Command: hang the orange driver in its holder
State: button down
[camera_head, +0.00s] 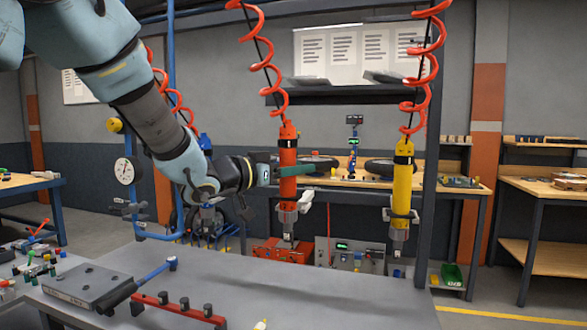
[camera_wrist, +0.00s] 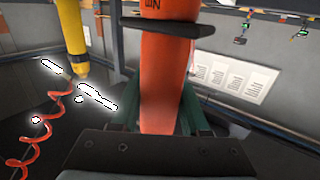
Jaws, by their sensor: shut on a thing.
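The orange driver (camera_head: 288,190) hangs upright, nose down, from a red coiled hose (camera_head: 265,60) above the grey table. My gripper (camera_head: 287,170) comes from the left and is shut on its body, with green fingers on both sides. In the wrist view the driver's orange body (camera_wrist: 165,75) stands between the fingers of my gripper (camera_wrist: 155,110), with a dark band around it. The driver's grey lower end shows below my gripper in the head view. I cannot tell for sure which part is its holder.
A yellow driver (camera_head: 402,190) hangs to the right on its own red coil, and also shows in the wrist view (camera_wrist: 69,40). A blue pipe frame (camera_head: 171,100) stands left, behind my arm. The table (camera_head: 320,290) holds a red rack (camera_head: 178,307) at front left; its middle is clear.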

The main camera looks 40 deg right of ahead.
jog(key=shift+w+d+p, duration=0.2)
jog(key=shift+w+d, duration=0.4)
jog(key=shift+d, duration=0.35)
jog(key=shift+w+d+p, duration=0.2)
jog(key=shift+w+d, duration=0.4)
jog(key=shift+d, duration=0.3)
jog(key=shift+a, duration=0.1)
jog(key=shift+f+b, duration=1)
jog(key=shift+f, duration=0.35)
dwell(0.8)
jog(key=c, duration=0.7)
grip_release()
jog(key=o, duration=0.4)
jog(key=shift+f, duration=0.15)
jog(key=shift+a, duration=0.1)
jog(key=a+b, duration=0.3)
jog(key=a, duration=0.7)
jog(key=shift+w+a, duration=0.1)
jog(key=shift+a, duration=0.2)
